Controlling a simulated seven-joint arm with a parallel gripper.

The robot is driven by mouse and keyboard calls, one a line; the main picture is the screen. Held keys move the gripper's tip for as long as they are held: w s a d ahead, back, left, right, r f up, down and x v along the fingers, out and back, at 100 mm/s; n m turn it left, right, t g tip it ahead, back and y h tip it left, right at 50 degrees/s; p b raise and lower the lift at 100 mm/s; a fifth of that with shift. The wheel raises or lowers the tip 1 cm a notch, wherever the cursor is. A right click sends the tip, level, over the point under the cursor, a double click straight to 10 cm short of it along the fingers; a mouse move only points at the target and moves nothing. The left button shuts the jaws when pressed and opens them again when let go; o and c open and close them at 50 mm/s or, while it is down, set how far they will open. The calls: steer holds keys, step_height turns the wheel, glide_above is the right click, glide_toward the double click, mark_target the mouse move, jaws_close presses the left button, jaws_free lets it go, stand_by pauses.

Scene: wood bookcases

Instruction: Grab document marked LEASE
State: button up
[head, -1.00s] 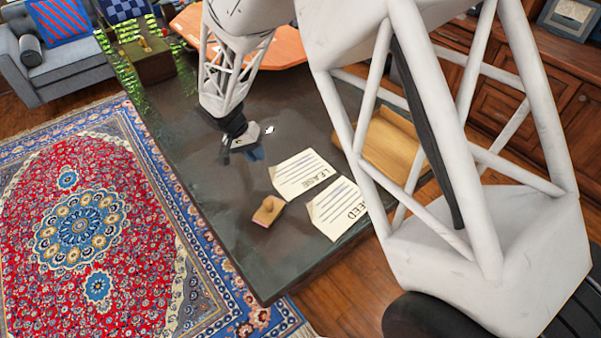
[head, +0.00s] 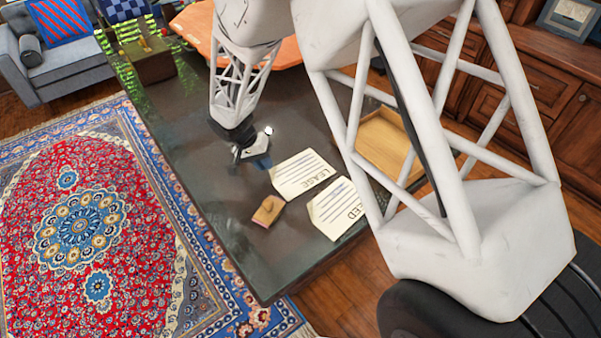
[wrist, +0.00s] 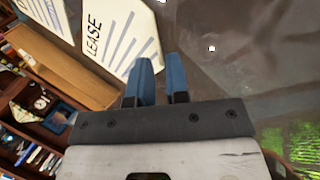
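The LEASE document (head: 302,177) is a cream sheet with dark lines, lying flat on the dark tabletop. It also shows in the wrist view (wrist: 122,40), ahead and to the left of the fingers. The left finger overlaps the sheet's edge in that view.
A second document (head: 338,208), its title partly hidden by my arm, lies beside the LEASE sheet. A small wooden stamp-like block (head: 268,210) sits at its left. A shallow wooden tray (head: 385,140) lies behind my arm. The dark table (head: 215,190) is bare left of the papers.

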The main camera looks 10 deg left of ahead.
steer(key=shift+x, duration=1.7)
jaws_close()
